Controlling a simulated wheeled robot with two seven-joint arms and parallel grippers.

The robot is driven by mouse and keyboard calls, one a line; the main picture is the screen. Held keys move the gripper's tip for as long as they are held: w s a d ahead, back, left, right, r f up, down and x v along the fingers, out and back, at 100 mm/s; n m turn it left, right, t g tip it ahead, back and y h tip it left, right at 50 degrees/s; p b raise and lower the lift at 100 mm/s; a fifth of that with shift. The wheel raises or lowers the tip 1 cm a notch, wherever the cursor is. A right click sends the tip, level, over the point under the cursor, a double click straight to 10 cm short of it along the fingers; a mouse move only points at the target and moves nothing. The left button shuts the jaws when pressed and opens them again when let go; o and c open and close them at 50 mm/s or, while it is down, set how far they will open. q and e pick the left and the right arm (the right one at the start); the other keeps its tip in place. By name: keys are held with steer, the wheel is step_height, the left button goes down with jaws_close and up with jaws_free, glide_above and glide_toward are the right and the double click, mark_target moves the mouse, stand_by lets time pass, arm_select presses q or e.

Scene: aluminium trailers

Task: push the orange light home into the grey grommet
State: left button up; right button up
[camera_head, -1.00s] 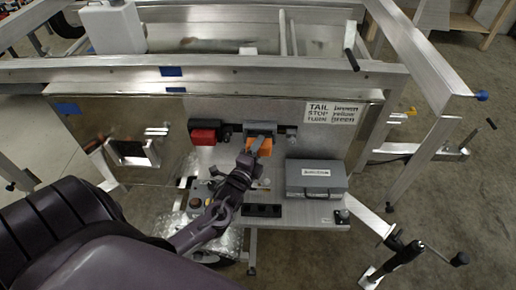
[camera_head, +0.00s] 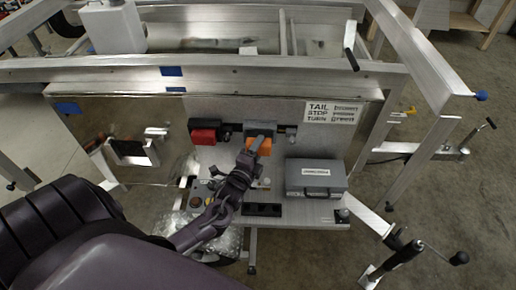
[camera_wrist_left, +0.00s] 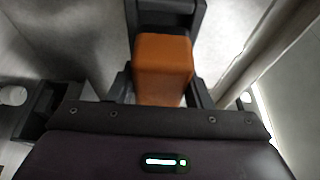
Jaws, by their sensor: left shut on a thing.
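The orange light (camera_head: 262,146) is at the upright trailer panel, in front of the grey grommet (camera_head: 260,128). The left gripper (camera_head: 257,148) is at the light, its arm reaching up from the lower left. In the left wrist view the orange light (camera_wrist_left: 163,62) sits between the fingers (camera_wrist_left: 163,88), which are shut on it. The dark grommet frame (camera_wrist_left: 170,14) shows just beyond the light. The light's far end is hidden, so I cannot tell how deep it sits. The right gripper is not in view.
A red light (camera_head: 204,134) sits in its dark mount left of the orange one. A grey case (camera_head: 316,176) stands on the shelf at the right. A control box with buttons (camera_head: 197,199) is beside my left arm.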

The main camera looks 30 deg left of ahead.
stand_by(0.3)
arm_select(q)
steer(key=shift+w+a, duration=0.6)
steer(key=shift+w, duration=0.35)
steer(key=o, duration=1.1)
steer(key=shift+o, duration=0.2)
steer(key=shift+s+d+f, duration=0.1)
steer(key=shift+s, duration=0.3)
steer(key=s+d+b, duration=0.1)
steer(key=s, duration=0.5)
steer(key=shift+s+b, duration=0.4)
steer(key=shift+d, duration=0.15)
